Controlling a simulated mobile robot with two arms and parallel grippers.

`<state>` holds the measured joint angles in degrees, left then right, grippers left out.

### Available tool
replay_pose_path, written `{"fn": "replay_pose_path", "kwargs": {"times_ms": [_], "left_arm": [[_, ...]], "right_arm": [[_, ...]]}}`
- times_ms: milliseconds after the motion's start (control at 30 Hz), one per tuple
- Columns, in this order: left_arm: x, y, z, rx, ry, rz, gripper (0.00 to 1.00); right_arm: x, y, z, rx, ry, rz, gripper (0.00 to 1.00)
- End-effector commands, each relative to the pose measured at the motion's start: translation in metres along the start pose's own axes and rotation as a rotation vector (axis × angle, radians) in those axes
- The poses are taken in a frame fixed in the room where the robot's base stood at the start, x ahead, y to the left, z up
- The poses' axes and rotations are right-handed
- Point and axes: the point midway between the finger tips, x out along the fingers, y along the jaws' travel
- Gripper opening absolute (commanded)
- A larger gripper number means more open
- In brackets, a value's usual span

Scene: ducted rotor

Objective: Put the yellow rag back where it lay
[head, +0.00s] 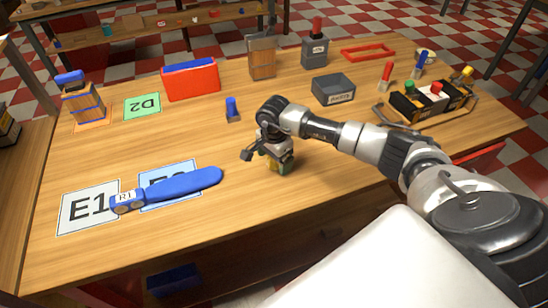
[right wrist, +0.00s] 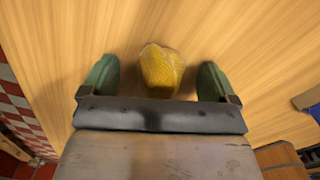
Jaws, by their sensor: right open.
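The yellow rag (right wrist: 162,70) is a small crumpled lump on the wooden table in the right wrist view. It lies between the two green fingers of my right gripper (right wrist: 157,80), with a visible gap on both sides. The gripper is open and points down at the table. In the head view my right gripper (head: 278,161) is low over the table near its front edge and hides most of the rag. My left gripper is not in view.
Mats marked E1 (head: 88,208) and D2 (head: 142,106) lie on the table (head: 200,140). A blue paddle-shaped part (head: 185,186) lies across another mat. A grey box (head: 333,90), a red-and-blue bin (head: 190,82) and a black tool tray (head: 428,104) stand further back.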

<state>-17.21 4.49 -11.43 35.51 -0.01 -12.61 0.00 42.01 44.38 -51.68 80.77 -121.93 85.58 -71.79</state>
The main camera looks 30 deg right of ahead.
Motion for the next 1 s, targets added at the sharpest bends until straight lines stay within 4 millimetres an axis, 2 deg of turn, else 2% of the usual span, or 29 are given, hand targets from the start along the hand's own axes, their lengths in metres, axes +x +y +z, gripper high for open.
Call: {"fn": "replay_pose_path", "kwargs": {"times_ms": [167, 400, 600, 800, 1000], "left_arm": [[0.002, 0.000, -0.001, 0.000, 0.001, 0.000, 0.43], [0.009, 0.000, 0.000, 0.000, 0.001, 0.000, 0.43], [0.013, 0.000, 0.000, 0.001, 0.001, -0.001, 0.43], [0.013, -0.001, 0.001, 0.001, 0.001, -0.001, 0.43], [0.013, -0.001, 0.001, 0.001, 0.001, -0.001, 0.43]], "right_arm": [[-0.024, -0.001, -0.001, -0.002, 0.002, -0.006, 0.89], [-0.077, -0.001, -0.001, 0.000, 0.002, -0.005, 0.89], [-0.109, -0.001, 0.000, -0.001, 0.001, -0.003, 0.89], [-0.122, 0.000, 0.000, 0.000, 0.000, -0.001, 0.89], [-0.122, 0.000, 0.000, 0.000, 0.000, 0.000, 0.89]]}}
